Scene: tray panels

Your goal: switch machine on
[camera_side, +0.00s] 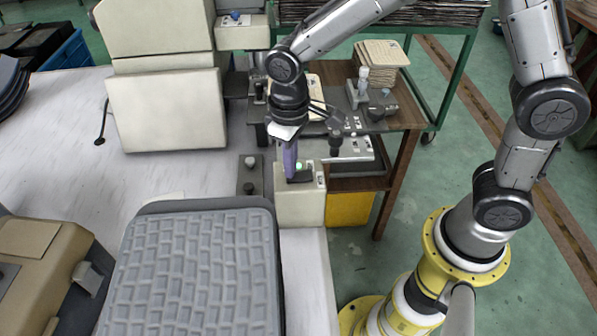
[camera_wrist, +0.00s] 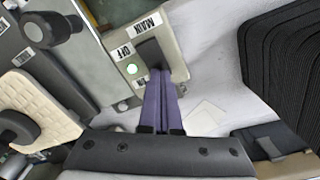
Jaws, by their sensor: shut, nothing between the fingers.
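A cream switch box (camera_side: 300,207) stands at the table's right edge. In the wrist view the box (camera_wrist: 172,38) carries the labels MAIN, OFF and one partly hidden label near my fingers. A dark switch lever (camera_wrist: 149,53) sits on its face, and a green light (camera_wrist: 132,69) glows beside it; the light (camera_side: 299,166) also shows in the side view. My gripper (camera_side: 290,176) points down at the box top, with its purple fingers shut and empty. In the wrist view the fingertips (camera_wrist: 160,72) are right at the lever; I cannot tell whether they touch it.
A grey textured tray panel (camera_side: 198,270) lies in front of the box. A dark plate with knobs (camera_side: 250,175) is just left of it. A wooden bench (camera_side: 405,120) with small parts stands behind at the right. White table surface is clear at the left.

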